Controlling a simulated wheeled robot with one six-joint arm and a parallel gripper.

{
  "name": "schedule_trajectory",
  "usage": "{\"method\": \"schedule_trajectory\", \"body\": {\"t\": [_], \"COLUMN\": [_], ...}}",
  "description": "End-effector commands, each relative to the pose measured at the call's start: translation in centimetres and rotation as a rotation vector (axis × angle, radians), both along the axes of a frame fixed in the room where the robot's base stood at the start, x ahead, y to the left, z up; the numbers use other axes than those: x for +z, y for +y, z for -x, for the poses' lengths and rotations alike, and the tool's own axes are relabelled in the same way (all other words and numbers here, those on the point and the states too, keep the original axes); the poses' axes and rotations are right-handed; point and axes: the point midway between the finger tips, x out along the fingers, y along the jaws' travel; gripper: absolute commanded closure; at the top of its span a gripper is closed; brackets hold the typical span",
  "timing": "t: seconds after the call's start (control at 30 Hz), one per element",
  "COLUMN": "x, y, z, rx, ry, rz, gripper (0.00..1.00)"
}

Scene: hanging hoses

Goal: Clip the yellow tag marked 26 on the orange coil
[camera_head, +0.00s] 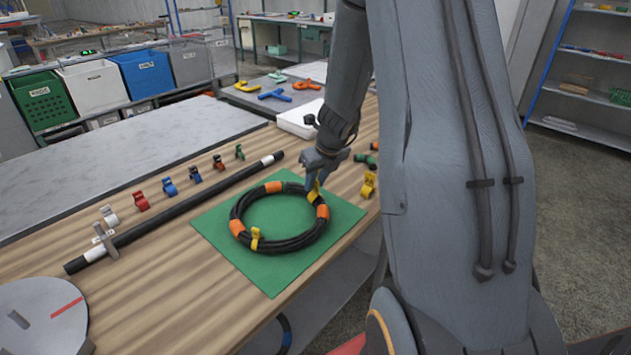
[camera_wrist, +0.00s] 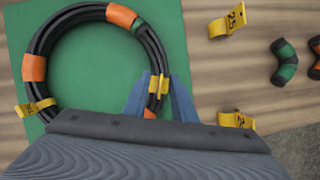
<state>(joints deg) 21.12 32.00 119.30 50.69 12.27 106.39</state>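The coil (camera_head: 285,243) is a black hose ring with orange bands, lying flat on a green mat (camera_head: 272,275). It also shows in the wrist view (camera_wrist: 42,46). My gripper (camera_head: 313,184) is low over the coil's far right side. In the wrist view its fingers (camera_wrist: 158,90) stand on both sides of a yellow tag (camera_wrist: 158,86), apparently shut on it. That tag sits at the hose; its number cannot be read, and whether it is fully clipped cannot be told. Another yellow tag (camera_head: 255,239) sits on the coil's near left side, also in the wrist view (camera_wrist: 36,107).
Yellow tags lie on the wood right of the mat, one marked 25 (camera_wrist: 228,21), another (camera_wrist: 236,121) partly hidden by my gripper. Green-black hose pieces (camera_wrist: 284,62) lie beyond. A straight black hose (camera_head: 170,215) and several coloured clips (camera_head: 168,187) lie to the left.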

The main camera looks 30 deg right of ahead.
Motion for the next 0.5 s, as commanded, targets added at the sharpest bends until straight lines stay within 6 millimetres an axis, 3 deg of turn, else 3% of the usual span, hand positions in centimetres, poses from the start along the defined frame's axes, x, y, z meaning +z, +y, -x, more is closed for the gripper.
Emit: {"method": "schedule_trajectory", "body": {"t": [0.27, 0.5], "x": [0.3, 3.4], "y": [0.0, -0.1], "z": [0.1, 1.3], "rx": [0.000, 0.000], "ry": [-0.001, -0.003], "rz": [0.000, 0.001], "gripper": [0.76, 0.76]}}
